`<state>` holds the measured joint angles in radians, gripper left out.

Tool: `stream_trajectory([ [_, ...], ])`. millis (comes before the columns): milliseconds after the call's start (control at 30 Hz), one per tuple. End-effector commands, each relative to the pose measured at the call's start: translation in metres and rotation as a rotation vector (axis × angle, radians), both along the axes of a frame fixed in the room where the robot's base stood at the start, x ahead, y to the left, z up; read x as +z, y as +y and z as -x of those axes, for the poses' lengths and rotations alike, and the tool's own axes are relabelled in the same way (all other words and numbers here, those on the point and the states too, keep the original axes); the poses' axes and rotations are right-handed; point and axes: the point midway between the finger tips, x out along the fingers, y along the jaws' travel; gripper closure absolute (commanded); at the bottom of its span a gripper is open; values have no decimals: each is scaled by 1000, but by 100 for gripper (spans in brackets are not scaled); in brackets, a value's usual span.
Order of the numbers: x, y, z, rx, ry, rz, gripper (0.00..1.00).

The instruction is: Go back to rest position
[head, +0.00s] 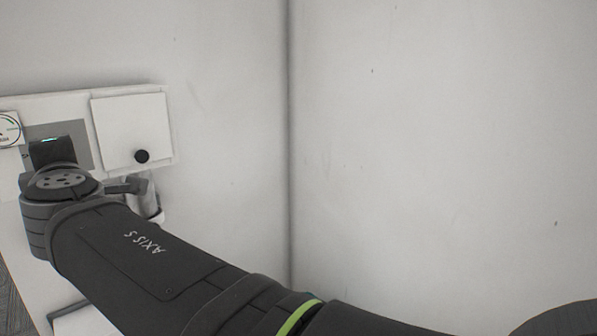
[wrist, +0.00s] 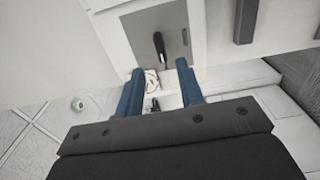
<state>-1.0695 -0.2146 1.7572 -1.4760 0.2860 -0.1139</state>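My gripper (wrist: 160,74) shows in the wrist view with two blue fingers spread apart. Nothing is clasped between them. Past the fingertips is a grey plate (wrist: 140,27) with a dark lever or handle (wrist: 160,46) in it. I cannot tell whether the fingertips touch anything. In the head view my arm reaches from the lower right to the white wall unit (head: 180,130) at the left. The fingers are not discernible there.
Plain pale walls meet at a corner, with free room right of the unit. A dark bar (wrist: 245,18) shows in the wrist view.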

Motion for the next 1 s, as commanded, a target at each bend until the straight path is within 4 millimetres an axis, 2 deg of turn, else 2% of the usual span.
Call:
stream_trajectory([
  [467, -1, 52, -52, -1, 0, 3, 65],
  [733, 0, 50, -50, 2, 157, -157, 65],
  [1000, 1, 19, -18, 3, 154, -158, 65],
])
